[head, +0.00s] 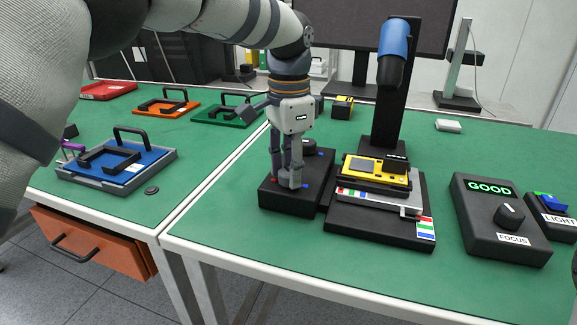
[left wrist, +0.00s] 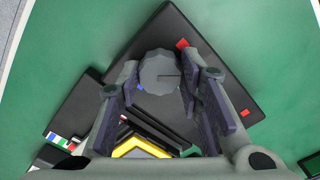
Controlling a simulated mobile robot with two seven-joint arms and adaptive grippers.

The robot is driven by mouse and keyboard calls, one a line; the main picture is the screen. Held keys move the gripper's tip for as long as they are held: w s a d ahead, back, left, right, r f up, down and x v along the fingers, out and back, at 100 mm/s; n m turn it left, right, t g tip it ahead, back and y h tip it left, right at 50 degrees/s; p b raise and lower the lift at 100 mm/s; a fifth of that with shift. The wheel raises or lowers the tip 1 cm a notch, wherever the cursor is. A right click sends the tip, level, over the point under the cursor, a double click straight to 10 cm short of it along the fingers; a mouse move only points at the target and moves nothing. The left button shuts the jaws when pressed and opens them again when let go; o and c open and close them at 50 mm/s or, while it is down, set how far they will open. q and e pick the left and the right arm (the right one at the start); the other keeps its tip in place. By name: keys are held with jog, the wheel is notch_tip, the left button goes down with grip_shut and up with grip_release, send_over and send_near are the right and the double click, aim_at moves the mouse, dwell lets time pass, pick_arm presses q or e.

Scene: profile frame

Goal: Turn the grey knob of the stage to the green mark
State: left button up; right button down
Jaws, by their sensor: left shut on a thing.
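The stage is a low black block (head: 285,202) left of the yellow-topped instrument; it also shows in the left wrist view (left wrist: 245,103). Its grey knob (left wrist: 161,72) is round and faceted, with a thin dark line from its middle toward the right. My left gripper (head: 289,184) points down over the stage. In the left wrist view its two fingers (left wrist: 160,82) stand on either side of the knob, shut on it. Red marks (left wrist: 182,43) and a blue mark (left wrist: 140,88) show around the knob. I cannot make out the green mark. My right gripper is not in view.
The yellow-topped instrument (head: 376,172) with a black column stands right beside the stage. A focus box (head: 498,230) reading GOOD and a light switch box (head: 552,222) are further right. A blue tray (head: 130,162) lies on the left table. Green tabletop in front is clear.

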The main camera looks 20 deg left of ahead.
pick_arm(q)
jog(key=m, duration=0.4)
jog(key=shift+m, duration=2.2)
jog(key=o, duration=1.2)
jog(key=shift+c, duration=0.2)
notch_tip(320, 180, up, 12)
